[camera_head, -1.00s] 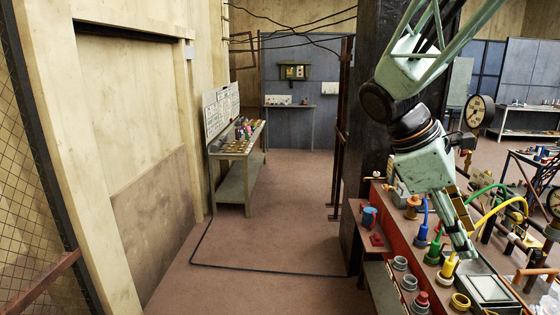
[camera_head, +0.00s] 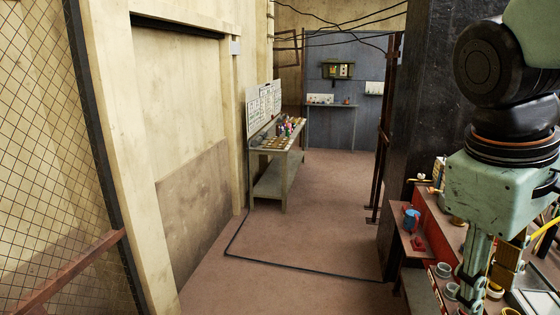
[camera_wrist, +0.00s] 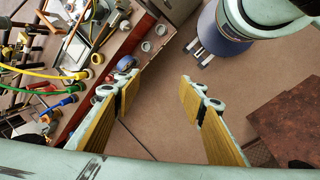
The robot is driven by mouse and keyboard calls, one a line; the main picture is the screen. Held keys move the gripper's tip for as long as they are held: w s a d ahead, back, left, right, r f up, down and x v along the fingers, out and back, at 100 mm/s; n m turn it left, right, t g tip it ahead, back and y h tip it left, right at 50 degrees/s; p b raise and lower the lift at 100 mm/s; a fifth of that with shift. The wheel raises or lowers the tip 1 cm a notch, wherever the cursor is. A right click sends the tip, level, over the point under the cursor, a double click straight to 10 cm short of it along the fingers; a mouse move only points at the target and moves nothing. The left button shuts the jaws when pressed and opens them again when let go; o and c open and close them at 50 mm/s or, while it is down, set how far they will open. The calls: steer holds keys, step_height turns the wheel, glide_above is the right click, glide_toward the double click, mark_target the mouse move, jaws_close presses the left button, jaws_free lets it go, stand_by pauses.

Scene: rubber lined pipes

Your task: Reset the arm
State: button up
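My arm's pale green wrist (camera_head: 497,185) hangs at the right of the head view, in front of the red workbench. Its fingers point down and are partly cut off by the frame there. In the wrist view my gripper (camera_wrist: 158,78) has its two yellow-padded fingers spread wide, with only brown floor between them. It holds nothing. The left finger overlaps the edge of the red bench (camera_wrist: 112,62) in that view.
The bench carries a blue cup-like part (camera_head: 411,218), grey rings (camera_head: 443,270), and yellow, green and blue hoses (camera_wrist: 45,72). A dark pillar (camera_head: 432,100) stands behind. A side table (camera_head: 280,145) lines the left wall. The floor (camera_head: 300,220) between is open.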

steer(key=s+a+f+m+t+y+b, duration=0.2)
steer(key=s+a, duration=0.5)
steer(key=a, duration=0.4)
steer(key=shift+s+f+m+t+y+b, duration=0.2)
steer(key=shift+m+t+y+b, duration=0.3)
steer(key=shift+m, duration=0.7)
steer(key=shift+d, duration=0.1)
